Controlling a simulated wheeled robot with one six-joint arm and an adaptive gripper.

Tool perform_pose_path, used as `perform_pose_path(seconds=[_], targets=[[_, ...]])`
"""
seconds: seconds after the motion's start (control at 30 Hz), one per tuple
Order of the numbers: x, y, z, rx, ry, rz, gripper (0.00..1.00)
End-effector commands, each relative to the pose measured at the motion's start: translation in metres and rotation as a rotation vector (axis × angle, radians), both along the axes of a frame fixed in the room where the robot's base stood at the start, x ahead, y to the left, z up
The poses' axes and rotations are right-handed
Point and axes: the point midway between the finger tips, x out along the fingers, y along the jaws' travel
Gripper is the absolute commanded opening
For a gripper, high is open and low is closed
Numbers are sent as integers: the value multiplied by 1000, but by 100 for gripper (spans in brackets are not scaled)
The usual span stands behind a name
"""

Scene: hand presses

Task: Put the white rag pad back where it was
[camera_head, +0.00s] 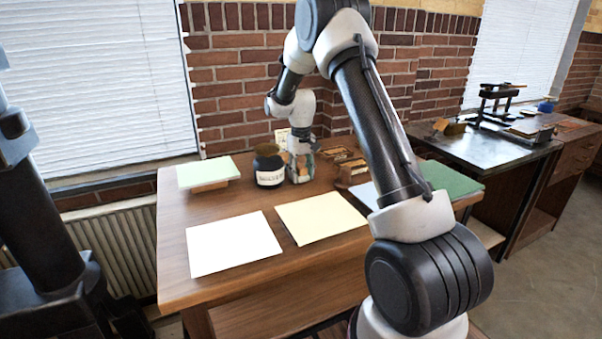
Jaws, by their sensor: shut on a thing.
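My gripper (300,170) points down over the back middle of the wooden table, just right of a dark jar. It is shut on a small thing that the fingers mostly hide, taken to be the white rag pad. The pad's outline cannot be made out at this size. I cannot tell whether it touches the table top. No other white rag pad shows clearly in view.
The dark jar (269,175) with a white label and brownish top stands close beside the gripper. White (232,243) and cream (320,217) sheets lie in front. A pale green stack (207,173) is at left, small wooden blocks (350,170) at right. A hand press (495,100) stands on another table.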

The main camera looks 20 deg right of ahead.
Motion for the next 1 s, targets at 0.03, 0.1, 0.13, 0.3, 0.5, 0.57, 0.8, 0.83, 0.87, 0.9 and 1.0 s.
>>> perform_pose_path(seconds=[0.03, 0.1, 0.13, 0.3, 0.5, 0.57, 0.8, 0.83, 0.87, 0.9, 1.0], targets=[[0, 0, 0, 0, 0, 0, 22], [0, 0, -1, 0, 0, 0, 22], [0, 0, -1, 0, 1, 0, 22], [0, 0, -3, 0, 1, 0, 53], [0, 0, -2, 0, 0, 0, 53], [0, 0, -2, 0, 0, 0, 53], [1, 0, 31, 0, -5, 0, 53], [1, 0, 38, 0, -5, 0, 53], [1, 0, 45, 0, -6, 0, 53], [1, 0, 54, 0, -5, 0, 53], [1, 0, 77, 0, -4, 0, 53]])
